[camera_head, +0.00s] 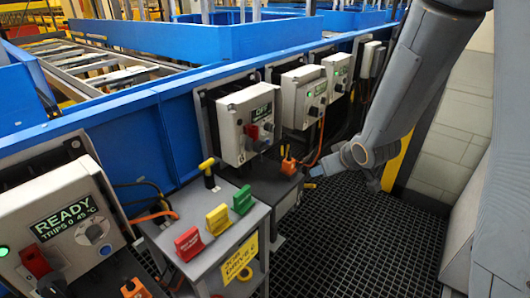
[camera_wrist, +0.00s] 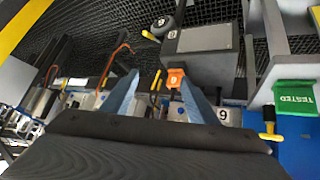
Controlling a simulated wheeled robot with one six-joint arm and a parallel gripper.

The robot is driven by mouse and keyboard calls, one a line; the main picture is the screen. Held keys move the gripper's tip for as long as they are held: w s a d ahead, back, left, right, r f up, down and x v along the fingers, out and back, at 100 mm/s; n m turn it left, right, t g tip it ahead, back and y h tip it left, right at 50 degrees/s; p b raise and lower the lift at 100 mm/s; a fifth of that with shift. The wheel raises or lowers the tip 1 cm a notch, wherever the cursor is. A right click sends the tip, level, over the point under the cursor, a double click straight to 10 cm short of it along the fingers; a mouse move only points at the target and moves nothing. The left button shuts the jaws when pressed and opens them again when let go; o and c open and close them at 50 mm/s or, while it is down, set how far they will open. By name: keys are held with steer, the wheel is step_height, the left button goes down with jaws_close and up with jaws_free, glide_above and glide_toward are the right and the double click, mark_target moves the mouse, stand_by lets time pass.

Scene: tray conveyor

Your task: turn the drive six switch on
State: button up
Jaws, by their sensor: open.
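A grey drive box (camera_head: 247,125) in the middle of the head view has a dark display that appears to read OFF, with a red switch handle (camera_head: 251,131) and small dark controls on its face. I cannot read its number there. My gripper (camera_head: 314,172) is open and empty, low and to the right of this box, apart from it. In the wrist view its two blue-grey fingers (camera_wrist: 158,92) stand apart, with an orange tag-like piece (camera_wrist: 176,79) beyond them. A white label (camera_wrist: 222,116) there looks like a 9 or an upside-down 6. Box faces are mostly hidden there.
Another drive box (camera_head: 60,225) at left reads READY. More boxes (camera_head: 303,97) (camera_head: 338,74) stand farther along the blue conveyor wall (camera_head: 170,125). A grey cart (camera_head: 225,240) holds red, yellow and green tags (camera_head: 242,200). Orange cables hang nearby. The dark grid floor (camera_head: 345,235) is clear.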

steer(key=w+a+n+t+y+b, duration=0.1)
steer(key=w+a+n+t+y, duration=0.15)
steer(key=w+a+y, duration=0.45)
steer(key=n+y, duration=0.3)
steer(key=y, duration=0.2)
glide_toward(265, 148)
steer(key=x, duration=0.3)
steer(key=shift+f+x, duration=0.2)
steer(key=shift+x, duration=1.55)
steer(key=shift+f+x, duration=0.15)
steer(key=shift+x, duration=1.6)
steer(key=c, duration=1)
steer(key=shift+m+p, duration=0.7)
steer(key=shift+m, duration=0.85)
steer(key=shift+c, duration=0.2)
steer(key=o, duration=1)
steer(key=shift+o, duration=0.2)
